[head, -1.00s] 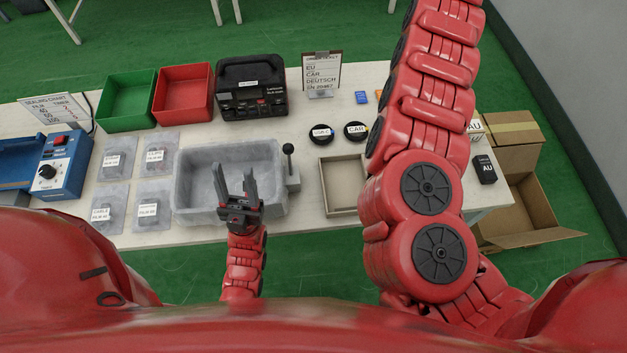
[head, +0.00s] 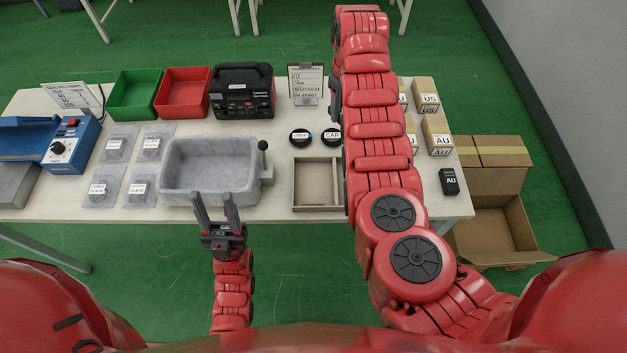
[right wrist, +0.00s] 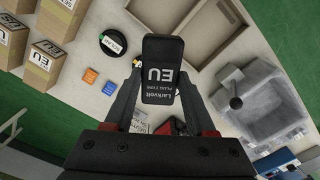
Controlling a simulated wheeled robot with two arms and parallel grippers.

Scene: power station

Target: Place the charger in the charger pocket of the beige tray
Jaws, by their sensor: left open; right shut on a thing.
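The charger (right wrist: 162,72) is a black block with white "EU" lettering. My right gripper (right wrist: 160,88) is shut on it, one finger on each side. In the right wrist view, the charger hangs in front of the beige tray (right wrist: 208,42) and hides part of it. The beige tray (head: 296,186) lies on the table in the head view, with low walls and a divider inside. My right arm covers its right edge and hides the charger there. My left gripper (head: 222,213) is open and empty, near the front edge by the grey basin (head: 180,192).
A black AU charger (head: 449,181) and cartons (head: 438,136) are on the right. The grey basin with its lever (head: 263,147) stands left of the tray.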

